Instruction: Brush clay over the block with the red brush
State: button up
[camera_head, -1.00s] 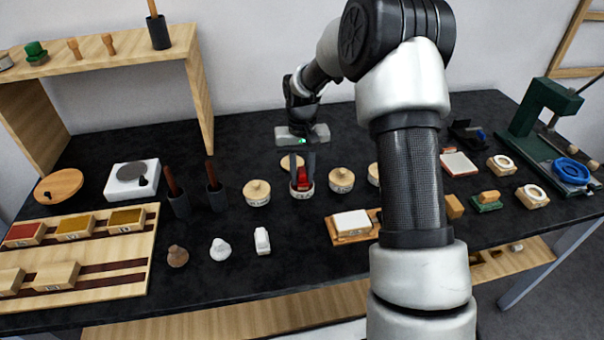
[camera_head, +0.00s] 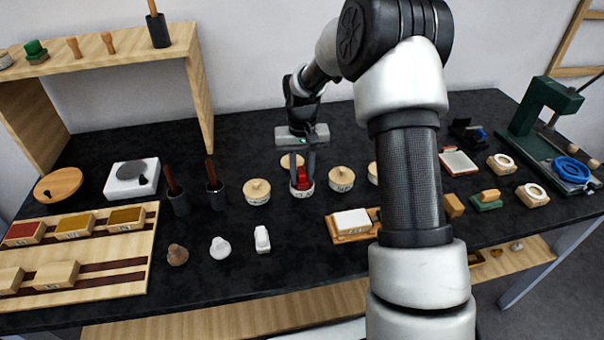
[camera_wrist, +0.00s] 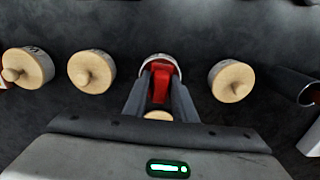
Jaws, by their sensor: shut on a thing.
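My gripper (camera_head: 302,172) is shut on the red brush (camera_head: 302,179), at the open mouth of a small white-rimmed pot (camera_head: 302,190). The wrist view shows the red brush (camera_wrist: 161,83) between the two fingers, with the pot's pale rim (camera_wrist: 160,58) around its far end. How deep the brush reaches and what the pot holds are hidden. A white block (camera_head: 351,222) lies on a wooden tray (camera_head: 345,238) to the front right of the pot, partly near my arm.
Lidded pots stand left (camera_head: 256,190), right (camera_head: 341,178) and behind (camera_head: 292,162). Dark cups (camera_head: 216,196) with handled tools are further left. A small white piece (camera_head: 262,239) stands in front. Bare black tabletop lies between the pots and the white block.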

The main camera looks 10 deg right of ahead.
aim_at(302, 170)
dwell(0.3)
jog(key=shift+r+p, duration=2.35)
jog(key=shift+r, duration=1.15)
